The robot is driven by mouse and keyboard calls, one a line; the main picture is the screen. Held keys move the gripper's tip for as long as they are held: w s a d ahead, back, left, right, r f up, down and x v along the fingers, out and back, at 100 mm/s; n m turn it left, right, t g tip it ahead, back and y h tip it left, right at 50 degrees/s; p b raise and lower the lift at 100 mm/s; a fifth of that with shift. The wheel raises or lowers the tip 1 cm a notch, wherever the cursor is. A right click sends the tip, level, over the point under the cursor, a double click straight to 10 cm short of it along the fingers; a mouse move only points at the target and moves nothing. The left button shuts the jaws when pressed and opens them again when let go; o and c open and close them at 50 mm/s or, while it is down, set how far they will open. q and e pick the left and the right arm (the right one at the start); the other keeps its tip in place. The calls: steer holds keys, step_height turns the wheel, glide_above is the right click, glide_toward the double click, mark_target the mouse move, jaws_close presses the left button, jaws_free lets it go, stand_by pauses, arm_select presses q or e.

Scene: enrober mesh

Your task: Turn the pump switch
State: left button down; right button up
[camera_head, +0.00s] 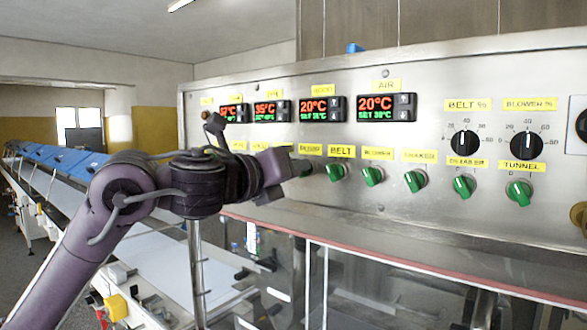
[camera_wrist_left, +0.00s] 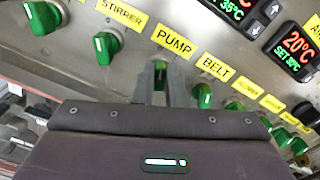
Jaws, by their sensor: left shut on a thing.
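The pump switch is a green knob below the yellow PUMP label (camera_wrist_left: 174,40) on the steel control panel. In the left wrist view a small part of the pump switch (camera_wrist_left: 160,67) shows between my finger tips. My left gripper (camera_wrist_left: 167,84) is shut on it, one finger on each side. In the head view my left gripper (camera_head: 291,166) is at the panel, just left of the belt switch (camera_head: 336,172), and it hides most of the pump switch. How far the switch is turned cannot be told. My right gripper is in neither view.
More green switches, such as the blower switch (camera_head: 372,176) and the stirrer switch (camera_wrist_left: 107,46), sit close on both sides. Temperature displays (camera_head: 386,107) are above. Black dials (camera_head: 465,144) are at right. A conveyor (camera_head: 160,255) runs at left.

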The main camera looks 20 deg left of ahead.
arm_select(q)
steer(key=shift+n, duration=0.6)
steer(key=c, duration=1.5)
jaws_free()
steer(key=shift+s, duration=0.1)
steer(key=b+v, duration=0.3)
steer(key=v, duration=0.4)
steer(key=shift+s+a+r, duration=0.1)
steer(key=shift+s+a, duration=0.1)
steer(key=shift+s, duration=0.05)
